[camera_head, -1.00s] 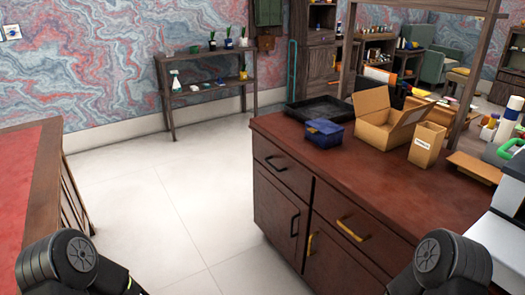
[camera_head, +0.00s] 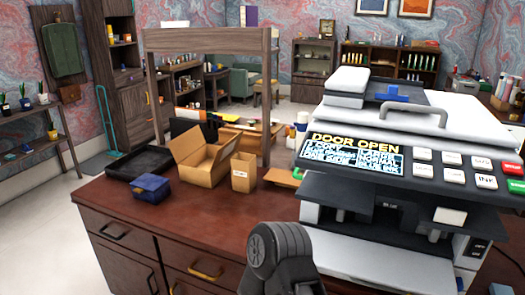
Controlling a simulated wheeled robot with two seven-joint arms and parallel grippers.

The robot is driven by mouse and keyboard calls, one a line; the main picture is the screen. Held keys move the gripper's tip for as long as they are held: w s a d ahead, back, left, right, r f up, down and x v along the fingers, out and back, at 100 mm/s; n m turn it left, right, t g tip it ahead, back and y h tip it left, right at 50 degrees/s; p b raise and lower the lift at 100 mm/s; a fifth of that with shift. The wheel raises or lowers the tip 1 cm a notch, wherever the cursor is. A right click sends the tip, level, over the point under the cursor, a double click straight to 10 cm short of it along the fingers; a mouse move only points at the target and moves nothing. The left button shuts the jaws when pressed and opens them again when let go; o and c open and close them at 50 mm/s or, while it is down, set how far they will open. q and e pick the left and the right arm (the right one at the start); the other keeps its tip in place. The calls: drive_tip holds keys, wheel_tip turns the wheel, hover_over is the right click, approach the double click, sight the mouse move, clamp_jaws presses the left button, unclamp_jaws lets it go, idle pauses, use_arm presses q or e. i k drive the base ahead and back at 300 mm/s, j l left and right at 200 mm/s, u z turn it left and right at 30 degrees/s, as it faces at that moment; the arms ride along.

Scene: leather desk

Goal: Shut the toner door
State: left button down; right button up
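A white and dark grey printer (camera_head: 470,121) stands on the right of the leather-topped desk, with a tilted control panel facing me. Its screen (camera_head: 352,152) reads "DOOR OPEN" in yellow. Below the panel is a dark front section (camera_head: 362,208) with recesses and pale parts; I cannot tell for sure which piece is the toner door. A grey handle (camera_head: 412,105) arches over the top. One of my dark arm links shows at the bottom centre, in front of the desk. Neither gripper is in view.
The desk (camera_head: 215,215) also holds an open cardboard box (camera_head: 208,165), a small carton (camera_head: 243,173), a blue box (camera_head: 151,187) and a black tray (camera_head: 135,165), all left of the printer. White floor (camera_head: 45,225) is clear at the left.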

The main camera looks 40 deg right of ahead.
sight(389, 269)
drive_tip(key=z, duration=1.95)
drive_tip(key=i+l, duration=0.35)
